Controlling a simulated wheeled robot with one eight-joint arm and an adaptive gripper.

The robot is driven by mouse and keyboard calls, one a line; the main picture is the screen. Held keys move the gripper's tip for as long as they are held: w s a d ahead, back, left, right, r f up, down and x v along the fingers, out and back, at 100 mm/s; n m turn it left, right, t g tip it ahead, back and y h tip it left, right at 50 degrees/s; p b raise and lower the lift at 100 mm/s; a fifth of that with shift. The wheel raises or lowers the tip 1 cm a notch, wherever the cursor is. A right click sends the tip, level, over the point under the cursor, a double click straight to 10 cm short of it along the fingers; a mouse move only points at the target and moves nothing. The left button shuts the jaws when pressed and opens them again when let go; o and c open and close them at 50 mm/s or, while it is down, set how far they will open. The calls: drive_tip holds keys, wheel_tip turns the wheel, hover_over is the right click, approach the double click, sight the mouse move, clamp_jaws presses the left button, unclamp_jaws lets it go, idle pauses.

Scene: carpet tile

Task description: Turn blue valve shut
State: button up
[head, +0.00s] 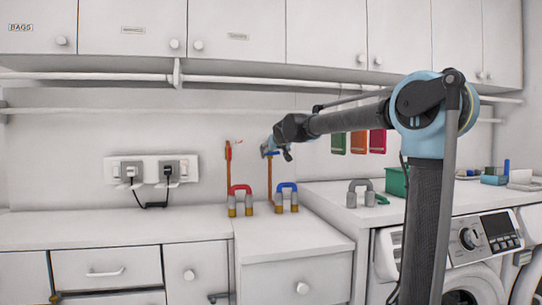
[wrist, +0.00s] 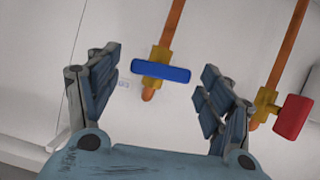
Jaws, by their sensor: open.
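The blue valve handle (wrist: 161,72) is a flat blue bar on a brass fitting of a copper pipe (wrist: 172,28) at the wall. In the wrist view the bar lies roughly crosswise to its pipe. My gripper (wrist: 157,80) is open, with one finger on each side of the blue handle in the picture and nothing held. Whether the fingers touch the handle cannot be told. In the head view my gripper (head: 268,149) is small at the wall and partly covers the blue valve. A red valve handle (wrist: 293,117) is on a second pipe beside my right finger.
A plugged socket panel (head: 152,170) is to the left. Wall cabinets (head: 237,33) and a rail (head: 270,82) are above.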

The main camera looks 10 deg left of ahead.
drive_tip(key=shift+w+f, duration=0.1)
drive_tip(key=shift+w, duration=0.05)
drive_tip(key=c, duration=1.1)
drive_tip(key=shift+o, duration=0.2)
drive_tip(key=shift+m, duration=0.4)
drive_tip(key=shift+y, duration=0.3)
